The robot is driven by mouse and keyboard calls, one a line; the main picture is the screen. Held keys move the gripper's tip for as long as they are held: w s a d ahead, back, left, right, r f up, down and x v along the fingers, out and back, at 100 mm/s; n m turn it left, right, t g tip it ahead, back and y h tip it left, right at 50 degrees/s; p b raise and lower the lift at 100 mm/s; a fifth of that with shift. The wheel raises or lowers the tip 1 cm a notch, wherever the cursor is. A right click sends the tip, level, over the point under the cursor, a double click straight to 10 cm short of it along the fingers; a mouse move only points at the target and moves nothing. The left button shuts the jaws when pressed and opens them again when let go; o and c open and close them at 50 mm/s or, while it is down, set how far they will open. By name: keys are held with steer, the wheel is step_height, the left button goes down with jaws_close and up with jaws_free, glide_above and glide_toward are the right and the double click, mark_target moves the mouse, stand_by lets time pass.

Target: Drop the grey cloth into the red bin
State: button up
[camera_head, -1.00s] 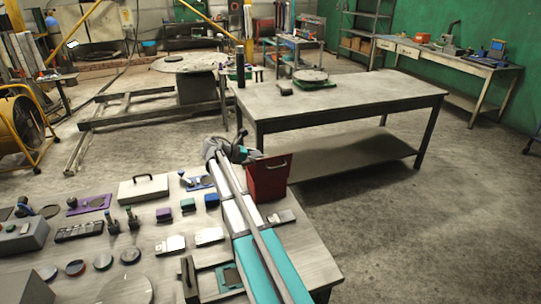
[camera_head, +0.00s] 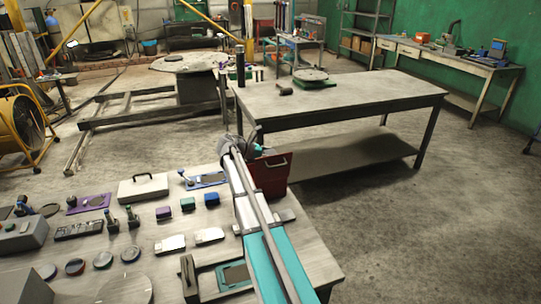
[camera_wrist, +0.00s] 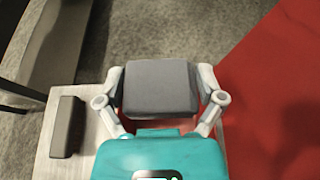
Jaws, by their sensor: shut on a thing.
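The grey cloth (camera_wrist: 160,88) looks like a folded pad and is pinched between the two fingers of my gripper (camera_wrist: 160,90) in the wrist view. My gripper is shut on it. The red bin (camera_head: 271,178) stands at the far right corner of the near table, partly hidden by my arm. In the wrist view the red bin (camera_wrist: 275,95) fills the right side, beside the cloth. In the head view my wrist is just left of the bin's top, and the cloth is hidden there.
A dark grey block (camera_wrist: 67,127) lies on the table edge in the wrist view. The near table (camera_head: 190,262) carries a white case (camera_head: 143,187) and several small items. A bigger table (camera_head: 340,95) stands behind the bin. Open floor (camera_head: 430,220) lies to the right.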

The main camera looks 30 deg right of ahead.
steer(key=shift+f+b, duration=2.6)
steer(key=shift+f, duration=0.1)
steer(key=o, duration=0.8)
